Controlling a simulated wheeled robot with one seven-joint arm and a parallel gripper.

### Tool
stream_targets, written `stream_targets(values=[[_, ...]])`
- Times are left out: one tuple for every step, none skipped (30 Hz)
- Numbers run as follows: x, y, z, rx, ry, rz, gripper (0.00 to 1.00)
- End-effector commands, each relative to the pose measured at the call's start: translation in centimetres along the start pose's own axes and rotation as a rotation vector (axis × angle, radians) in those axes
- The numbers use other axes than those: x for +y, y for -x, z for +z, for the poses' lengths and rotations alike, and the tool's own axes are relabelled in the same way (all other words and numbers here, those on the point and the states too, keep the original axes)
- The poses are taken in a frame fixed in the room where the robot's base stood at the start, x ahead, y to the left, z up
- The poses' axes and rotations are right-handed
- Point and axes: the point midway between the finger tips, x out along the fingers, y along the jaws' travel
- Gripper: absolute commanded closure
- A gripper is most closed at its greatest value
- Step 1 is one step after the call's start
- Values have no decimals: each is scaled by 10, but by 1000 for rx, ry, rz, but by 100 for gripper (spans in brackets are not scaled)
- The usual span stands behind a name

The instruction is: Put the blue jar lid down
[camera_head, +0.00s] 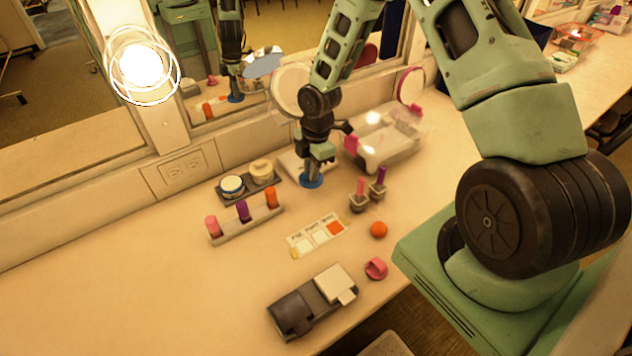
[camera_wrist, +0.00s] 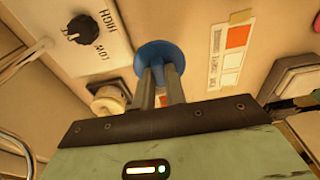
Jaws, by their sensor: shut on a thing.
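The blue jar lid (camera_head: 311,182) is a small blue disc at the tips of my gripper (camera_head: 313,172). My gripper points down over the counter and is shut on the lid. In the wrist view the lid (camera_wrist: 153,52) shows beyond the two fingertips (camera_wrist: 160,74), which close on its middle. I cannot tell whether the lid touches the counter (camera_head: 180,290) or hangs just above it.
A white box with a dial (camera_wrist: 92,30) lies close beside the lid. A clear bin (camera_head: 385,140) stands behind right. A lipstick rack (camera_head: 245,224), a card strip (camera_head: 316,236), two small holders (camera_head: 359,201) and an orange ball (camera_head: 378,229) lie nearer. The front-left counter is clear.

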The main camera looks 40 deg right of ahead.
Motion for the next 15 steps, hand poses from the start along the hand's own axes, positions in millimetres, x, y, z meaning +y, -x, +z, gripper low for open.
stream_targets(values=[[0,-5,0,0,2,-1,100],[0,-8,0,0,1,-1,100],[0,-11,1,0,1,-2,100],[0,-13,2,0,0,-2,100],[0,-16,2,0,0,-1,100],[0,-21,2,0,0,-1,100],[0,-26,3,0,0,-3,100],[-1,-31,4,-1,1,-3,100],[-1,-37,4,0,0,-3,100],[0,-40,4,0,0,-2,100],[0,-44,5,0,0,-2,100],[0,-48,6,0,-1,-1,100],[0,-50,6,-1,-1,0,100],[0,-52,7,-1,-1,0,100],[0,-53,7,-1,-1,0,100]])
